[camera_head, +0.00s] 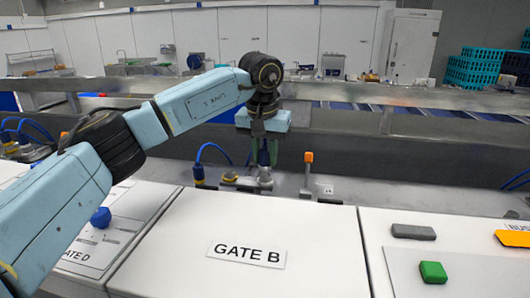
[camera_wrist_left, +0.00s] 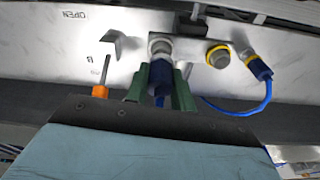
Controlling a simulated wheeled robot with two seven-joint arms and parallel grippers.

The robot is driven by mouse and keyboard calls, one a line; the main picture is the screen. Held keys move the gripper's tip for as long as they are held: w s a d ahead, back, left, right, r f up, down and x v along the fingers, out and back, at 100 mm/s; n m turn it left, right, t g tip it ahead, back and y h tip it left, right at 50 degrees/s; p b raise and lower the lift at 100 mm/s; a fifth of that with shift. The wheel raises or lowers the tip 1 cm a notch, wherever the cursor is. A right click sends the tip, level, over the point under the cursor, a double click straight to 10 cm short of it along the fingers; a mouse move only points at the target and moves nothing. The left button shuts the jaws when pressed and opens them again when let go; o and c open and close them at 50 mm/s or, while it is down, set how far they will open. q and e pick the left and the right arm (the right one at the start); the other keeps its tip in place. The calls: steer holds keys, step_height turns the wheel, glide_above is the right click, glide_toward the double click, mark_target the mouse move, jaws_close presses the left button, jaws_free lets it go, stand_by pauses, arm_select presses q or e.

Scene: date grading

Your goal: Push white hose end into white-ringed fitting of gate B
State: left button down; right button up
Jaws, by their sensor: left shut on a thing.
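My left gripper (camera_wrist_left: 160,86) is shut on a blue hose end (camera_wrist_left: 159,76), held between its green fingers. The tip of the hose end meets or lies in front of a pale-ringed fitting (camera_wrist_left: 160,47) on the gate's metal face; I cannot tell how deep it sits, and its own ring colour is hidden. In the head view, the left gripper (camera_head: 263,153) points down at the fittings behind the GATE B panel (camera_head: 245,238). My right gripper is not in view.
A yellow-ringed fitting (camera_wrist_left: 218,56) is beside it, then another blue hose connector (camera_wrist_left: 257,66) with a curved blue hose. An orange-handled lever (camera_wrist_left: 100,91) stands on the other side; it also shows in the head view (camera_head: 308,158). A metal rail (camera_head: 400,155) runs behind.

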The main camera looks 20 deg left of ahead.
arm_select(q)
steer(key=shift+f, duration=0.75)
stand_by(0.3)
steer(key=c, duration=1.8)
jaws_free()
steer(key=shift+c, duration=0.2)
steer(key=o, duration=1.1)
steer(key=shift+r, duration=0.1)
